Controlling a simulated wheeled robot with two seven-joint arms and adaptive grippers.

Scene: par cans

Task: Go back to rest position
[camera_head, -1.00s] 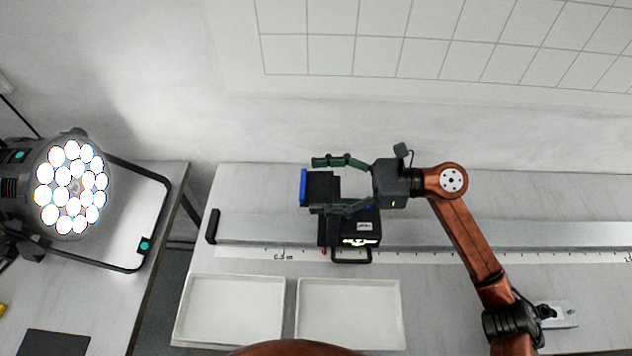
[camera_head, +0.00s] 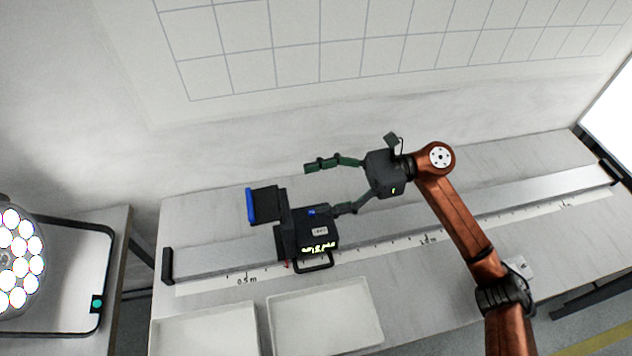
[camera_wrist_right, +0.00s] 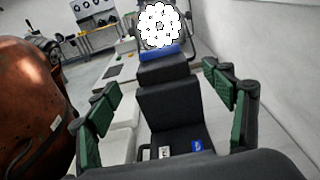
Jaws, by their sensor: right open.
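My right gripper (camera_head: 325,187) is open, its green fingers spread and pointing left in the head view. Nothing is between its fingertips. A black device (camera_head: 308,236) with a blue-edged block (camera_head: 265,204) at its upper left sits on the metal rail; the lower finger is close to it, and I cannot tell whether they touch. In the right wrist view the device (camera_wrist_right: 168,106) lies ahead, between the two spread fingers (camera_wrist_right: 165,112). My left gripper is not in view.
The metal rail (camera_head: 480,212) with a printed scale runs along the table (camera_head: 420,300). Two white trays (camera_head: 330,318) lie at the front. A par can light (camera_head: 15,262) stands on another table at left. A bright panel (camera_head: 612,125) is at far right.

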